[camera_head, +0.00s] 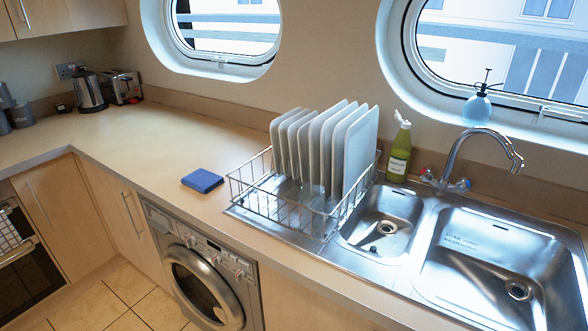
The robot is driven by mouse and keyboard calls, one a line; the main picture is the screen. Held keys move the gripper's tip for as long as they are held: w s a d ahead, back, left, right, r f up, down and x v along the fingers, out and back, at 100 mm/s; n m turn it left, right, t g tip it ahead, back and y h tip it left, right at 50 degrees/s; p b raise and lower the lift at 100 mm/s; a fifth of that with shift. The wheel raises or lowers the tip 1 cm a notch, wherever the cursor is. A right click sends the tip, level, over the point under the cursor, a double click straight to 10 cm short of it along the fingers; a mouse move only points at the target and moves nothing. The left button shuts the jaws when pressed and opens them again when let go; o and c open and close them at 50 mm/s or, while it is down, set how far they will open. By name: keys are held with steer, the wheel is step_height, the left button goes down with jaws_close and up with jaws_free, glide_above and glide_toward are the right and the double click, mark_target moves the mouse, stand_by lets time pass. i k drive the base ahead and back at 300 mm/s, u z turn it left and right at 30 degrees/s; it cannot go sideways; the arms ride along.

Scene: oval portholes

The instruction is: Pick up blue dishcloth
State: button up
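A folded blue dishcloth (202,180) lies flat on the beige worktop, near its front edge. It is to the left of the wire dish rack, with a small gap between them. Nothing covers it. My gripper and arm do not show in this view.
A wire dish rack (272,216) with several white plates stands to the right, beside a steel sink (412,283). A green bottle (399,155) stands behind the sink. A washing machine (203,272) is below the worktop (150,140). The worktop left of the cloth is clear.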

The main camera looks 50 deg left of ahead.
mark_target(203, 181)
steer(key=u, duration=3.35)
steer(key=i, duration=3.6)
steer(key=z, duration=2)
